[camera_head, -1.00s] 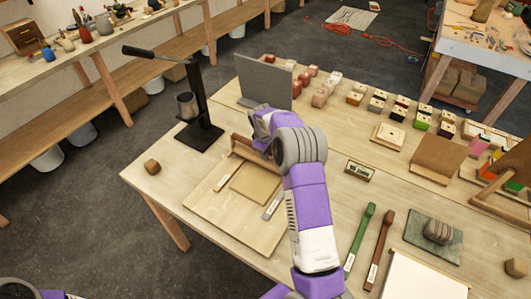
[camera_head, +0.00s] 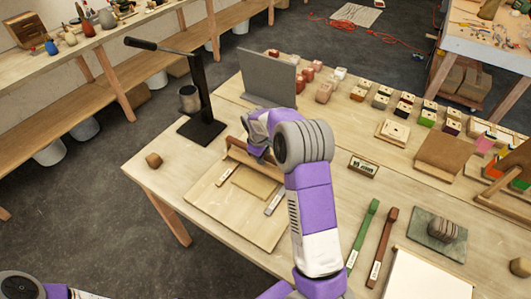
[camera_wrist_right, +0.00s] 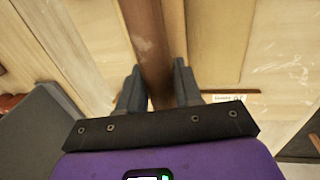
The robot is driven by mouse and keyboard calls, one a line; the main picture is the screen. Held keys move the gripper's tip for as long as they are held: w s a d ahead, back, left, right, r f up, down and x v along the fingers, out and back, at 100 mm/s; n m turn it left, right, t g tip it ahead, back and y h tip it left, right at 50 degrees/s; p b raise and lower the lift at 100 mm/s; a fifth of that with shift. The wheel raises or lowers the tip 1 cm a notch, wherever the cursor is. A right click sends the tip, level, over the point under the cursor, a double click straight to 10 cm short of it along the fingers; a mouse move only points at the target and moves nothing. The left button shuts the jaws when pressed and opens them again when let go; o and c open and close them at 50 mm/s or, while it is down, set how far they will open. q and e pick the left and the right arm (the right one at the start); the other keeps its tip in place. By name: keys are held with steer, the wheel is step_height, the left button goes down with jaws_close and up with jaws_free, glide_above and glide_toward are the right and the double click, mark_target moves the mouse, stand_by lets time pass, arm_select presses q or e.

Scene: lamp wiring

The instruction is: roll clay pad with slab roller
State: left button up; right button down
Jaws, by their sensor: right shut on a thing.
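The clay pad (camera_head: 257,181) is a flat tan square on a pale wooden board (camera_head: 235,228). A thin slat lies on each side of it, a left slat (camera_head: 226,175) and a right slat (camera_head: 275,200). The brown wooden slab roller (camera_head: 236,154) lies crosswise at the pad's far edge, partly hidden by my right arm. My right gripper (camera_wrist_right: 158,88) is shut on the roller, which runs between its two dark fingers in the right wrist view (camera_wrist_right: 150,45). Its fingertips are hidden in the head view. My left gripper is out of view.
A grey upright panel (camera_head: 267,79) stands behind the roller, and a black lever stand (camera_head: 202,110) stands to the left. Green (camera_head: 364,235) and brown (camera_head: 383,247) tools lie to the right.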

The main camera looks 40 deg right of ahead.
steer(key=shift+s+a+f, duration=0.15)
steer(key=shift+s+a, duration=0.45)
steer(key=shift+a, duration=0.2)
steer(key=shift+s+a+b, duration=0.25)
steer(key=shift+s+a, duration=0.15)
steer(key=shift+a, duration=0.7)
steer(key=shift+s+a+b, duration=0.3)
steer(key=shift+s+a, duration=0.05)
steer(key=shift+a, duration=0.7)
steer(key=shift+s+a+b, duration=0.25)
steer(key=shift+s+a, duration=0.15)
steer(key=shift+a, duration=0.7)
